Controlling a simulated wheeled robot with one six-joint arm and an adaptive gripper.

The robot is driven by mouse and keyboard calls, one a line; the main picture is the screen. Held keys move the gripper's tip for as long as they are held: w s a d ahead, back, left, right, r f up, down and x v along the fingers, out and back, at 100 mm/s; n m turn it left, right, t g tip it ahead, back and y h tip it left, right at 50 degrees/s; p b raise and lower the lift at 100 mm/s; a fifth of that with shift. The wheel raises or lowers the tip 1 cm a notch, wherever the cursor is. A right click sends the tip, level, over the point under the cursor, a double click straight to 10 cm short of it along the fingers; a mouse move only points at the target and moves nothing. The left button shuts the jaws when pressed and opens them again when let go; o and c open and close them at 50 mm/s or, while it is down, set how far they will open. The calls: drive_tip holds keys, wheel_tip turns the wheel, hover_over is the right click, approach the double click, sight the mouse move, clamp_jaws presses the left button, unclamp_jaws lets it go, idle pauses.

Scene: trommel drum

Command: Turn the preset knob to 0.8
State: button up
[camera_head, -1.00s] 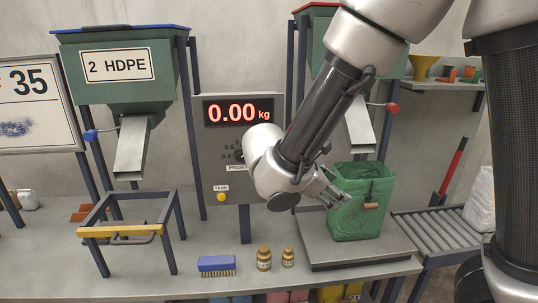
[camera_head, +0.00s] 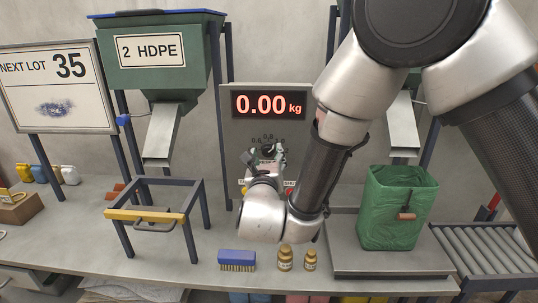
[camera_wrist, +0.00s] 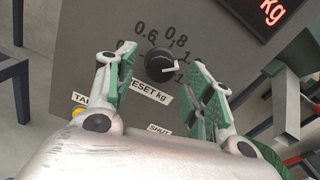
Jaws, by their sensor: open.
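The preset knob (camera_wrist: 160,67) is a round black dial with a white pointer on a grey panel (camera_wrist: 75,55). The wrist view shows printed numbers 0.6 and 0.8 above it and a partly hidden number at its right. The pointer points right, below the 0.8 mark. My gripper (camera_wrist: 160,60) is open, its green-padded fingers on either side of the knob in this view; I see no contact and cannot tell the depth gap. In the head view my gripper (camera_head: 266,158) is in front of the dial and hides most of it. The display (camera_head: 269,105) reads 0.00 kg.
A green bag (camera_head: 395,215) stands on the scale platform (camera_head: 390,262) at right. A dark frame with a yellow bar (camera_head: 145,215), a blue brush (camera_head: 237,258) and two brown bottles (camera_head: 285,260) are on the bench. The HDPE hopper chute (camera_head: 163,135) hangs at left.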

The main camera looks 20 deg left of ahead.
drive_tip(key=shift+x, duration=1)
drive_tip(key=c, duration=1)
drive_tip(key=n, duration=0.4)
drive_tip(key=shift+n, duration=0.4)
drive_tip(key=n, duration=0.4)
drive_tip(key=shift+n, duration=0.4)
